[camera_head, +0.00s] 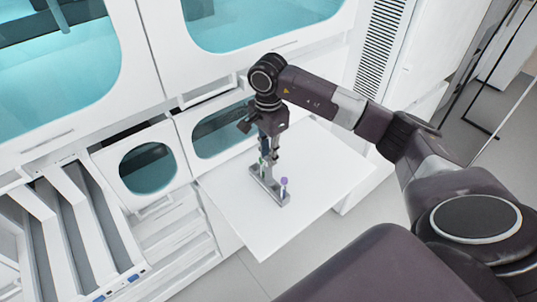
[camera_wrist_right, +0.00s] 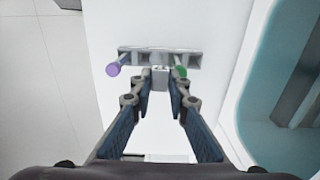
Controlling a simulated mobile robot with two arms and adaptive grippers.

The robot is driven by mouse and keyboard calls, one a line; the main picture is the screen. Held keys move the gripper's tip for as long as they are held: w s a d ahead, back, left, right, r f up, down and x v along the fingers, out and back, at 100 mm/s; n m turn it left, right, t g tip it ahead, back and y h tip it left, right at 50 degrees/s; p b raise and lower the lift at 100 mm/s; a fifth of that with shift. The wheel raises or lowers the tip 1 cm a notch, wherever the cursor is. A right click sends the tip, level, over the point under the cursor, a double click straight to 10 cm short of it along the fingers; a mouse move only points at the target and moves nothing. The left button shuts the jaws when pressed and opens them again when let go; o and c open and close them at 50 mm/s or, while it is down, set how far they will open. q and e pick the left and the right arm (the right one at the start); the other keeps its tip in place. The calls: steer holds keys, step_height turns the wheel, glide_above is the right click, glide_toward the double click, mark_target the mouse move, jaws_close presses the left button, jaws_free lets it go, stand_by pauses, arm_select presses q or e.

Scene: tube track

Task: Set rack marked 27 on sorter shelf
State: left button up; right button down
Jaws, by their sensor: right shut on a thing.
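A small grey tube rack (camera_head: 268,188) is at the white shelf (camera_head: 325,165) that juts out from the machine. It holds a purple-capped tube (camera_head: 284,182) and a green-capped tube; no marking can be read on it. My right gripper (camera_head: 268,160) points down, shut on the rack's middle. In the right wrist view the rack (camera_wrist_right: 193,58) lies crosswise at the fingertips (camera_wrist_right: 160,82), with the purple cap (camera_wrist_right: 113,69) left and the green cap (camera_wrist_right: 181,71) right. I cannot tell whether the rack touches the shelf. My left gripper is out of view.
A white machine with teal windows (camera_head: 155,168) stands behind and left of the shelf. Slanted open lanes (camera_head: 75,225) with blue tabs are at the far left. The shelf is bare around the rack. Grey floor (camera_head: 330,235) lies beyond its front edge.

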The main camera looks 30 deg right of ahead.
steer(key=shift+f+b, duration=0.4)
stand_by(0.3)
steer(key=c, duration=1.8)
jaws_free()
steer(key=shift+o, duration=0.2)
step_height(320, 180, up, 12)
